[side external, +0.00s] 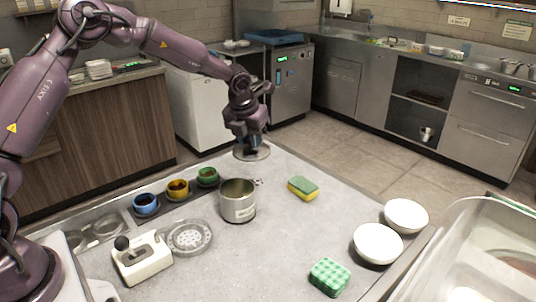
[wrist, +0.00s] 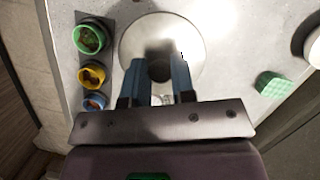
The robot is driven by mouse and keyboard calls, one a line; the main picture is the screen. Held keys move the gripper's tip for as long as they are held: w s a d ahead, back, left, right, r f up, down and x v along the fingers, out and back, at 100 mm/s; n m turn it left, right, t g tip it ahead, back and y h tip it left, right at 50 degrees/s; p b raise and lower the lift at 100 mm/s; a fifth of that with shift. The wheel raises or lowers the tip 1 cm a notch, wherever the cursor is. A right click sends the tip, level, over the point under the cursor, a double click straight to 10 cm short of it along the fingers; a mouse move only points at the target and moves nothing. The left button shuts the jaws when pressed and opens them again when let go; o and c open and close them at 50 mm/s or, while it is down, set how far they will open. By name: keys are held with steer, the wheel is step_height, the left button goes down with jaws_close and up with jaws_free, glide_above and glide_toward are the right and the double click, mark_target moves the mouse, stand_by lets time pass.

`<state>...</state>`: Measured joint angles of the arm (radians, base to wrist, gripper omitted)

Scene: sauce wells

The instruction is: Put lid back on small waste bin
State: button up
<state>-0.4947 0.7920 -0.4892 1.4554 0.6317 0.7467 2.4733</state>
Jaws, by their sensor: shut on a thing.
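The lid (side external: 251,153) is a thin pale metal disc. My gripper (side external: 252,142) is shut on the top of it and holds it in the air, roughly level. The small waste bin (side external: 238,203) is a grey metal can with a label, upright and open at the top on the worktop. In the side view the lid is above the bin's rim and a little to its right, clear of it. In the wrist view the lid (wrist: 193,48) lies below the blue fingers (wrist: 158,66), with a dark round centre between them. The bin is not seen there.
Blue, yellow and green sauce cups (side external: 178,188) stand in a row left of the bin. A round strainer (side external: 188,237) and a white device (side external: 142,258) are front left. A sponge (side external: 303,188), a green checked block (side external: 330,277) and two white bowls (side external: 378,243) are right.

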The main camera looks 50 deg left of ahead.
steer(key=s+d, duration=0.1)
steer(key=s, duration=0.5)
step_height(320, 180, down, 7)
steer(key=shift+d, duration=0.3)
steer(key=shift+s+f, duration=0.1)
steer(key=shift+f, duration=0.05)
stand_by(1.0)
steer(key=o, duration=1.5)
steer(key=shift+c, duration=0.2)
steer(key=shift+r, duration=3.55)
